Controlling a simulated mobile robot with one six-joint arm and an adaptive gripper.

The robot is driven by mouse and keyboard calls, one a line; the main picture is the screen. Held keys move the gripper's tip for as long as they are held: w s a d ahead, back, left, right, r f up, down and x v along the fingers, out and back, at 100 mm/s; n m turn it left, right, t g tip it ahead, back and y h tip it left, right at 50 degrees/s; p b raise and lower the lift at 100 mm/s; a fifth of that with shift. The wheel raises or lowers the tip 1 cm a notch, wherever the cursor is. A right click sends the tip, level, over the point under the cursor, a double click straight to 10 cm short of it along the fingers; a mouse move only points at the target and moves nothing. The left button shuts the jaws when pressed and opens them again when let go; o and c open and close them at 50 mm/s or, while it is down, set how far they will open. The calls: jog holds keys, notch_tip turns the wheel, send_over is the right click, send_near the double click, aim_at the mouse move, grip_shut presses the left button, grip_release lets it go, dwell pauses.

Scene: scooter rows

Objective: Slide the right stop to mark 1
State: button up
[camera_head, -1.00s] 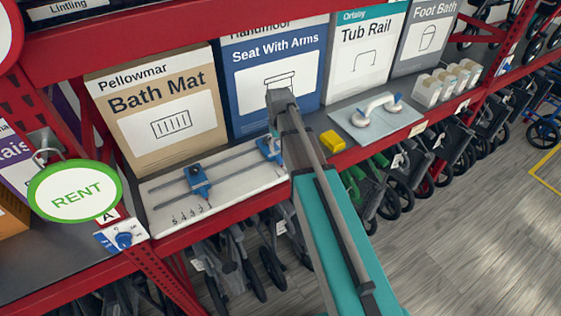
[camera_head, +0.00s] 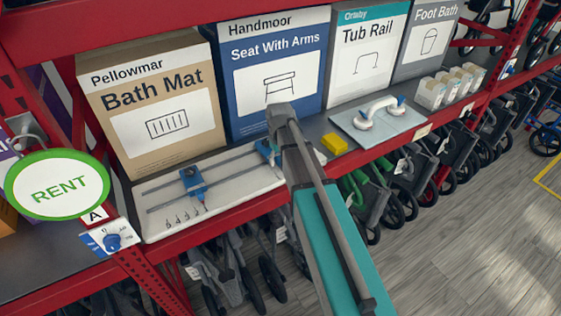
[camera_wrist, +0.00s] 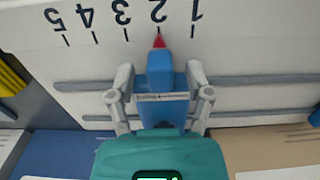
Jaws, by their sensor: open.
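The right stop is a blue block on a slotted white board (camera_head: 225,198). It shows at the board's right end in the head view (camera_head: 266,147), partly hidden by my arm. In the wrist view the right stop (camera_wrist: 160,64) has a red pointer aimed at the mark 2 tick. Mark 1 (camera_wrist: 195,12) is one tick to its right in that upside-down view. My gripper (camera_wrist: 160,82) is open, with a finger on each side of the stop and small gaps visible near the tips. Its fingers are hidden in the head view.
The left stop (camera_head: 194,184) sits farther left on the same board. A yellow block (camera_head: 334,144) and a grab handle (camera_head: 380,112) on a plate lie to the right. Boxes, including Bath Mat (camera_head: 155,110) and Seat With Arms (camera_head: 275,80), stand close behind the board.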

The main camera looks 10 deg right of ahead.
grip_shut()
dwell(0.4)
jog(key=shift+s, duration=0.1)
